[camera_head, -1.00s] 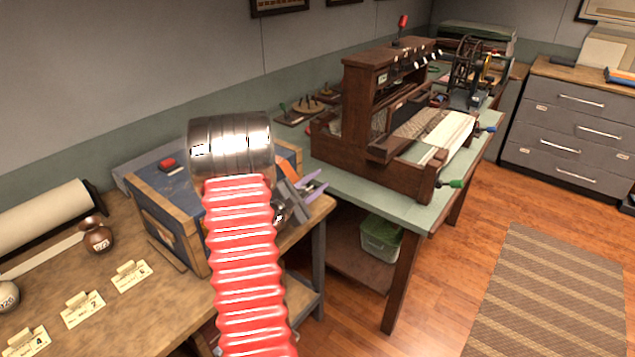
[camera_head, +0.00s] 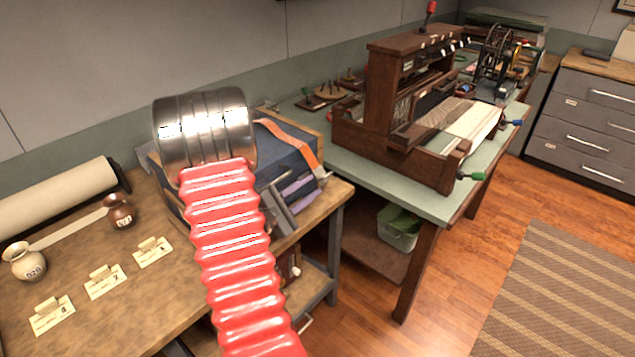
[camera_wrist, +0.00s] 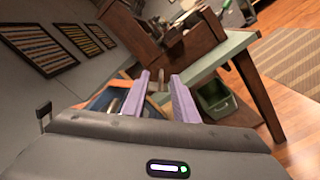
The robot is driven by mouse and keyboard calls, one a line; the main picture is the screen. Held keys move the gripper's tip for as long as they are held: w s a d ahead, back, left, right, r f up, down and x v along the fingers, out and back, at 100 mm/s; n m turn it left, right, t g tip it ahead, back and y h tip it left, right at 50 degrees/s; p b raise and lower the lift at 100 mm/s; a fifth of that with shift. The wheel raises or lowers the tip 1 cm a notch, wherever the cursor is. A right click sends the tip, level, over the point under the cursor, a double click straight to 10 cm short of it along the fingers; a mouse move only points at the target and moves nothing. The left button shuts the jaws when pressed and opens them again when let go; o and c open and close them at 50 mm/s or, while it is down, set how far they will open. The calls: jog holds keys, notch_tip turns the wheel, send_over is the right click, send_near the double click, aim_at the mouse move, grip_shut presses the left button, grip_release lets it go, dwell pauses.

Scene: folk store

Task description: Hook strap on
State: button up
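An orange strap (camera_head: 290,140) lies over the top of a blue box with wooden edges (camera_head: 277,162), on the bench at the middle of the head view. Its ends are partly hidden by my arm. In the wrist view the orange and blue of the box show low at the left (camera_wrist: 106,99). My gripper (camera_wrist: 160,90) has two purple fingers with a gap between them. I see nothing held in the gap. In the head view the gripper (camera_head: 293,194) is at the box's front right side, partly hidden; whether it touches the box I cannot tell.
A wooden loom (camera_head: 400,110) stands on a green table to the right. A paper roll (camera_head: 60,195), small jugs (camera_head: 120,212) and label cards (camera_head: 105,282) are on the left of the bench. A green bin (camera_head: 398,228) sits on a low shelf. The floor at right is open.

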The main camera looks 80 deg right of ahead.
jog(key=shift+w+a, duration=0.25)
jog(key=shift+a, duration=0.25)
jog(key=shift+c, duration=0.6)
jog(key=shift+w+a+r, duration=0.1)
jog(key=shift+a+r, duration=0.15)
jog(key=shift+c, duration=1.4)
jog(key=a+r, duration=0.1)
jog(key=w+a+r+m+y, duration=0.1)
jog(key=a, duration=0.1)
jog(key=a+r+m+y, duration=0.1)
jog(key=a, duration=0.1)
jog(key=shift+w+r+g, duration=0.25)
jog(key=shift+g, duration=0.05)
grip_shut()
jog(key=w+a+r+t+y, duration=0.2)
jog(key=w+a+t+y, duration=0.2)
jog(key=a, duration=1.2)
jog(key=w+a+r+t+y, duration=0.3)
jog(key=w+a+t+y, duration=0.1)
jog(key=a, duration=1.3)
jog(key=w+a+r+t+y, duration=0.2)
jog(key=w+a+t+y, duration=0.2)
jog(key=a, duration=1.2)
jog(key=shift+w+a+r+m+t+y, duration=0.2)
jog(key=shift+w+m+t+y, duration=0.15)
jog(key=shift+t+y, duration=0.75)
